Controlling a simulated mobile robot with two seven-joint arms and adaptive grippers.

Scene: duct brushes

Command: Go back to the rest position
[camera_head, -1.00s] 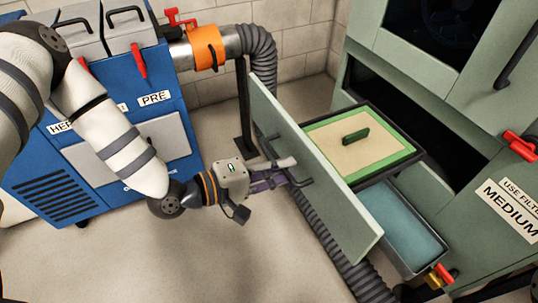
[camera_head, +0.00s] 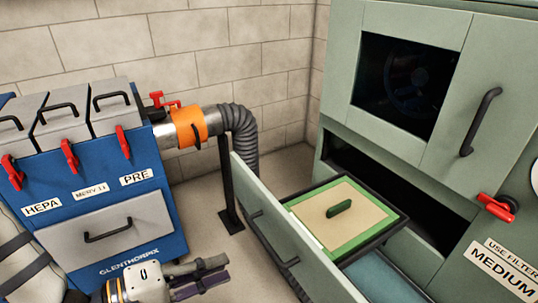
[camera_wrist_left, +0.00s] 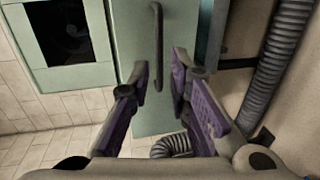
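My left gripper (camera_head: 222,271) is low in the head view, left of the pulled-out green drawer front (camera_head: 300,250). Its fingers are parted and empty. In the left wrist view the two purple-padded fingers (camera_wrist_left: 160,72) stand apart, with the dark drawer handle (camera_wrist_left: 157,45) beyond their tips and not between them. The handle (camera_head: 268,236) also shows in the head view, on the near face of the drawer front. My right gripper is not in view.
The open drawer carries a green-framed filter (camera_head: 345,222) with a green grip. The green cabinet (camera_head: 400,140) stands right, with a red latch (camera_head: 496,207). A blue filter unit (camera_head: 170,205) stands left, joined to a grey hose (camera_head: 240,135). Floor shows between them.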

